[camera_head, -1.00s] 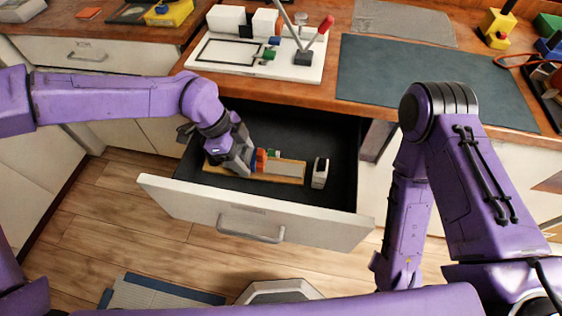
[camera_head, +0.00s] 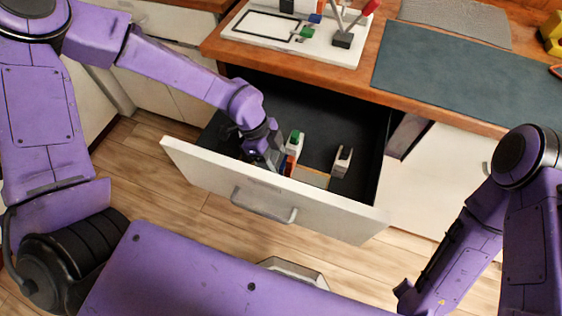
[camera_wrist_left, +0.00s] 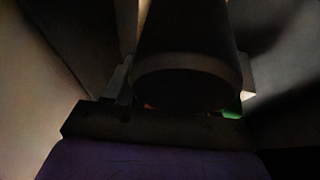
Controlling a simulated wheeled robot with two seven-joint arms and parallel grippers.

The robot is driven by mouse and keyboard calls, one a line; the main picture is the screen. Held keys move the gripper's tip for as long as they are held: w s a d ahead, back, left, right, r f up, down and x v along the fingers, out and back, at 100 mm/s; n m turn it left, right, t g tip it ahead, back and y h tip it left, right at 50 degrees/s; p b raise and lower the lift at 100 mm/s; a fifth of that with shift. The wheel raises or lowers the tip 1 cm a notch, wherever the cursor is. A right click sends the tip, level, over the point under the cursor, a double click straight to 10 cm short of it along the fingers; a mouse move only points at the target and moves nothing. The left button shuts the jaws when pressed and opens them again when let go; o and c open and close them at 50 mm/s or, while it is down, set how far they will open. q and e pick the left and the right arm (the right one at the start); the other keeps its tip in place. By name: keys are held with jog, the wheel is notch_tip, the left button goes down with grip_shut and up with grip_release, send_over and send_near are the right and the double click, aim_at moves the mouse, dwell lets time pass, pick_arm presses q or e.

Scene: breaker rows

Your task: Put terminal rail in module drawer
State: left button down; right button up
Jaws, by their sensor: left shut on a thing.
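The module drawer (camera_head: 225,178) is pulled open below the worktop, with a dark inside. My left gripper (camera_head: 272,160) is inside it, low behind the front panel, and shut on the terminal rail (camera_head: 293,148). The part of the rail that shows is pale with a green end and orange-red and blue parts, just right of the fingers; the rest is hidden by the gripper. Whether it touches the drawer floor I cannot tell.
A wooden strip (camera_head: 312,177) lies in the drawer behind the front panel. A small white module (camera_head: 342,162) stands to its right. The drawer's back right is clear. Above, the worktop holds a white board (camera_head: 262,45) with parts and a dark mat (camera_head: 450,85).

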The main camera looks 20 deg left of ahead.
aim_at(276, 168)
pick_arm(q)
jog(key=shift+f, duration=1.85)
jog(key=shift+d, duration=0.1)
jog(key=shift+f, duration=0.15)
jog(key=shift+c, duration=1.7)
grip_release()
jog(key=shift+r, duration=0.3)
jog(key=v, duration=1.1)
jog(key=shift+a+r+p, duration=0.3)
